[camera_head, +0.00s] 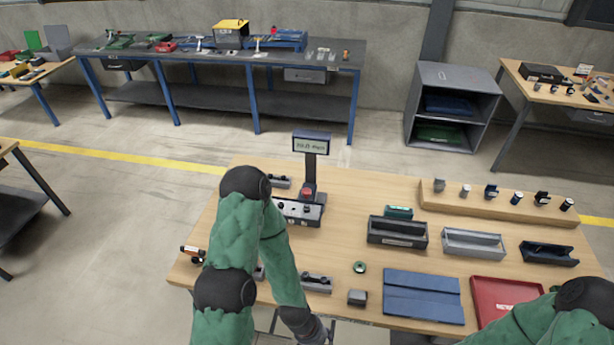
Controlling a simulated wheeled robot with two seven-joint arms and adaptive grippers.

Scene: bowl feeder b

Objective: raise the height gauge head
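A dark upright device with a small lit display (311,143) stands at the back left of the wooden table. It looks like the height gauge. Its dark post (309,170) rises from a grey base (300,210) with a red part (307,193) at the post's foot. I cannot make out the gauge head clearly.
On the table are a black tray (397,243), a grey tray (473,254), a blue mat (423,308) and a red tray (489,299). A wooden rack (440,202) with several small parts stands behind. A small grey block (357,297) lies near the front edge.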

